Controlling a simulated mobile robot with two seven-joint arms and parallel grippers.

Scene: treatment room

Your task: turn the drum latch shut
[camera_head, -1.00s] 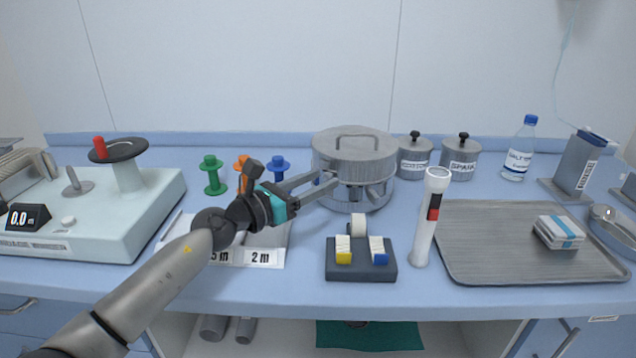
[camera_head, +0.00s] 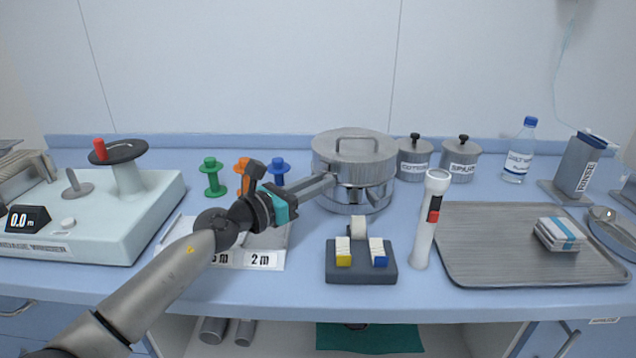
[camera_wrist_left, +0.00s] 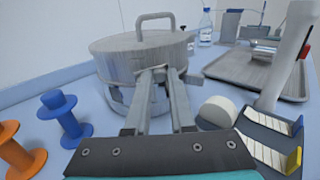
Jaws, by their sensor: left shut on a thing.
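The drum (camera_head: 353,155) is a grey metal cylinder with a lid and a loop handle, standing at the back middle of the counter; it also fills the upper middle of the left wrist view (camera_wrist_left: 130,62). My left gripper (camera_head: 330,179) reaches to the drum's front left side. Its two long fingers come together at the front of the drum in the left wrist view (camera_wrist_left: 158,74), shut on the latch. A small part of the latch (camera_wrist_left: 191,78) shows just right of the fingertips. The fingers hide most of it, so its exact angle cannot be told. My right gripper is not in view.
A dark block with rolls (camera_head: 361,273) and a white torch-like cylinder (camera_head: 424,225) stand in front of the drum. A grey tray (camera_head: 480,265) lies right. Green (camera_head: 211,178), orange and blue spools stand left. Two lidded pots (camera_head: 414,160) are close behind right.

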